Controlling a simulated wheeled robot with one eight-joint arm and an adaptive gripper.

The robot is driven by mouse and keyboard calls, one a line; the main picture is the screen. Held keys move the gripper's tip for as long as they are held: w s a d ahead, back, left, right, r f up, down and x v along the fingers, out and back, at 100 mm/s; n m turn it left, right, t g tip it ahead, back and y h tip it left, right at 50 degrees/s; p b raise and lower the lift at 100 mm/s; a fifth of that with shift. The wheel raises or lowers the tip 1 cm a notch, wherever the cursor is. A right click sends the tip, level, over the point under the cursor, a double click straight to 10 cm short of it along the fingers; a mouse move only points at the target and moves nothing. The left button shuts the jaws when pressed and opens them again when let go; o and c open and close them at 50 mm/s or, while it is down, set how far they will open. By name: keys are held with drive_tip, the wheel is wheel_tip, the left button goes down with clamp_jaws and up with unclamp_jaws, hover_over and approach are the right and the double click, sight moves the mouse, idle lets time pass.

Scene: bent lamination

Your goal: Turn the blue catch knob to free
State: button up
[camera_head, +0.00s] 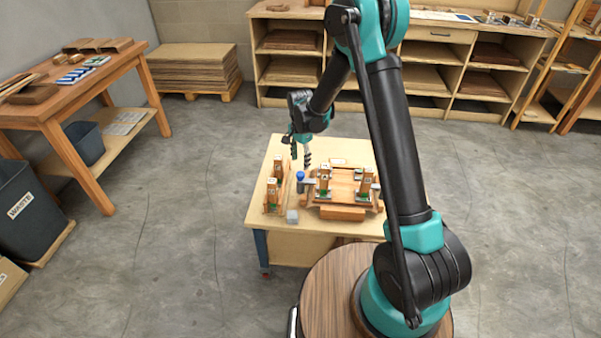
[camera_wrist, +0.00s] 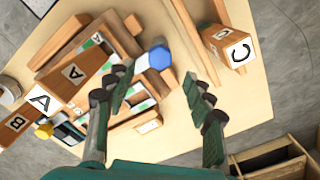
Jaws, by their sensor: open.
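The blue catch knob (camera_wrist: 160,57) shows in the wrist view between and just beyond my open fingers, nearer the left finger. In the head view the knob (camera_head: 300,175) stands on the table between the left wooden post and the main wooden fixture. My gripper (camera_head: 300,150) hangs above the knob, tilted downward. In the wrist view my gripper (camera_wrist: 162,88) is open and empty, with a finger on each side. I cannot tell whether the left finger touches the knob.
Wooden posts lettered A (camera_wrist: 40,100), B (camera_wrist: 18,122) and C (camera_wrist: 238,52) stand around the knob. The wooden fixture (camera_head: 342,212) fills the table's right part. The table's front left corner (camera_head: 258,218) is bare.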

sight(300, 173)
wheel_tip(300, 173, down, 7)
drive_tip(key=shift+r, duration=0.1)
drive_tip(key=shift+c, duration=0.3)
drive_tip(key=c, duration=1.1)
